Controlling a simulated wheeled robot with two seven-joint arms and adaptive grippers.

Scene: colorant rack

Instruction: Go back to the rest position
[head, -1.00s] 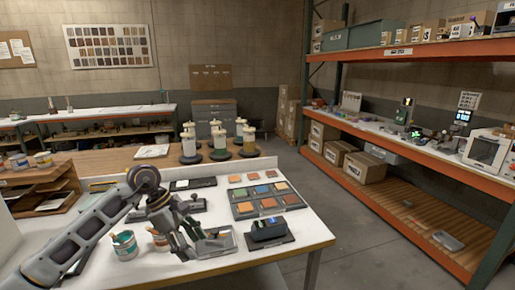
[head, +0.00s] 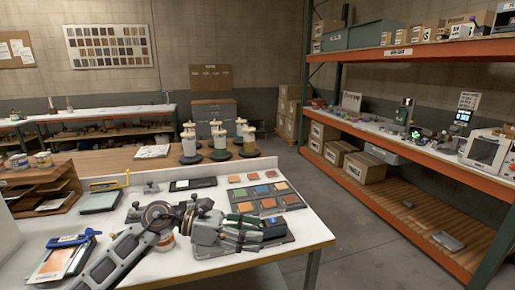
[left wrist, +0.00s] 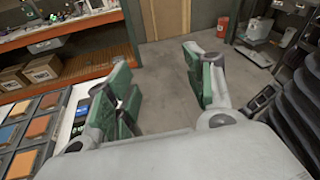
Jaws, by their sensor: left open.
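My left gripper (head: 240,232) is level above the front part of the white table, its fingers pointing right. Its fingers (left wrist: 165,90) are apart in the left wrist view, with nothing between them but the floor beyond. In the head view it partly covers a dark device with a small blue display (head: 274,228). My left arm reaches in from the bottom left. My right gripper is in neither view.
A tray of colour swatches (head: 232,207) lies just behind the gripper. A paint can (head: 165,244) is mostly hidden by my arm. A clamped colour card (head: 57,262) lies at the left. An orange-beamed rack (head: 375,144) stands right, across open floor (head: 345,225).

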